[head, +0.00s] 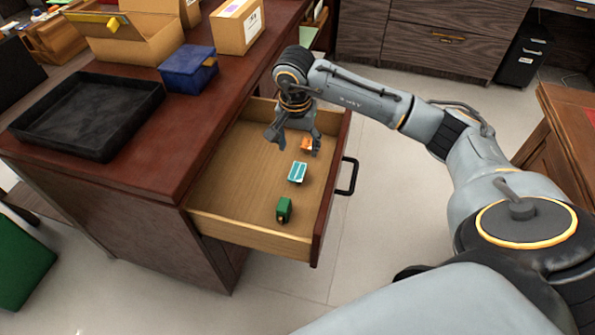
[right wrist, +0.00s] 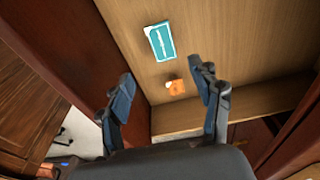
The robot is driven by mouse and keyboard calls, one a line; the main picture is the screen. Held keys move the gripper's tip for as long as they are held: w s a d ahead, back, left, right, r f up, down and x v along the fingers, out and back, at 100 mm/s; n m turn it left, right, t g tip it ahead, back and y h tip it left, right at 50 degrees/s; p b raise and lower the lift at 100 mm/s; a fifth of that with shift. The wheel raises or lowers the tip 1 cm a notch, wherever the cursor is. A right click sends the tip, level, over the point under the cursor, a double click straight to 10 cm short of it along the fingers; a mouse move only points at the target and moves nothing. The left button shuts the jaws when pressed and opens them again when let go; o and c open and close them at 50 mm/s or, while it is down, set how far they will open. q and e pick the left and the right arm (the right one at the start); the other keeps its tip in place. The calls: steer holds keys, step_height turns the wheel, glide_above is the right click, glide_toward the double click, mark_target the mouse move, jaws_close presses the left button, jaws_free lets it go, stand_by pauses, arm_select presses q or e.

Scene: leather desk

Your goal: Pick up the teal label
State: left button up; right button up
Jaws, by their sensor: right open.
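The teal label (head: 297,172) lies flat in the open wooden drawer (head: 235,185), a flat rectangle with white markings. In the right wrist view the label (right wrist: 160,42) lies on the drawer floor, beyond and between the fingertips. My right gripper (head: 295,145) is open and empty, above the far part of the drawer; it also shows in the right wrist view (right wrist: 165,85). The label is apart from its fingers. My left gripper is not in view.
An orange item (head: 306,144) lies in the drawer close to the right fingers. A green item (head: 284,209) lies nearer the front. The drawer walls enclose them. A black tray (head: 140,118), blue box (head: 188,69) and cardboard boxes (head: 237,24) stand on the desk top.

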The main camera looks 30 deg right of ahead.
mark_target(298, 171)
step_height(298, 171, down, 4)
steer(key=shift+w+d, duration=0.1)
steer(key=shift+w, duration=0.05)
steer(key=f, duration=0.5)
steer(key=shift+w+b, duration=0.25)
steer(key=shift+b, duration=0.1)
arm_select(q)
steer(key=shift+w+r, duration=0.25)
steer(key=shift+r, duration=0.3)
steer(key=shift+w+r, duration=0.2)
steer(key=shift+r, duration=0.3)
arm_select(e)
steer(key=c, duration=0.8)
